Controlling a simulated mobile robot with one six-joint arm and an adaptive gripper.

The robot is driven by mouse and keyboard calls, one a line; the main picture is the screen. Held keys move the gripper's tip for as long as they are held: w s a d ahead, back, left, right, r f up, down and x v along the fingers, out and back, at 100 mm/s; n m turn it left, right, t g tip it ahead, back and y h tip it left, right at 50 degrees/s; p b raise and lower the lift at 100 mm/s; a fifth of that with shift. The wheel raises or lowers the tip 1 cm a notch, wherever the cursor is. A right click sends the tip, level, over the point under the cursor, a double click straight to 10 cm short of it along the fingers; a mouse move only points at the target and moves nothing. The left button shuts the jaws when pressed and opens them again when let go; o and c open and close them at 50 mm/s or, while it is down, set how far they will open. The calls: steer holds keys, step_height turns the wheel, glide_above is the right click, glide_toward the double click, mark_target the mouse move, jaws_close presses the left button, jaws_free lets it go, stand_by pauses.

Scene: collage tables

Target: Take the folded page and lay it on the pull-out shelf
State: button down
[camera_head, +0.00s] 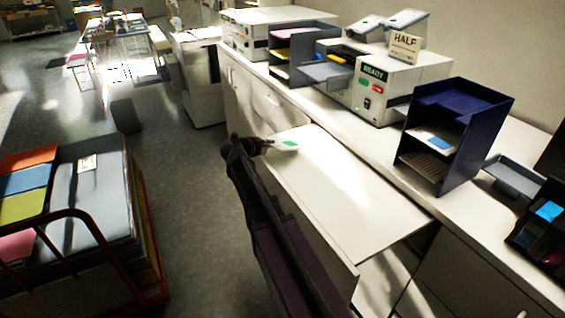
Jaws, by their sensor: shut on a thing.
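The folded page (284,149) is a small white piece with a green mark. My gripper (268,144) is dark and shut on the left end of the page. The pull-out shelf (345,195) is a white board sticking out from the counter front. The page shows over the shelf's far left corner. I cannot tell whether it touches the shelf or is held just above it. My dark arm reaches up from the bottom of the picture and hides part of the shelf's left edge.
The shelf's surface is otherwise bare. On the counter behind stand a white machine (385,85) with a READY label, a blue tray rack (452,135) and a grey tray (513,178). A red-railed cart (150,225) with stacked coloured sheets stands at left, with open floor between.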

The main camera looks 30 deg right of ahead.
steer(key=shift+f+b, duration=0.85)
steer(key=shift+f, duration=0.3)
steer(key=c, duration=1)
jaws_free()
steer(key=shift+o, duration=0.2)
steer(key=shift+a, duration=0.1)
steer(key=p+v, duration=0.3)
steer(key=v, duration=0.4)
steer(key=shift+s+a+r, duration=0.15)
steer(key=shift+s+a, duration=0.1)
steer(key=shift+a, duration=0.05)
steer(key=shift+r, duration=0.1)
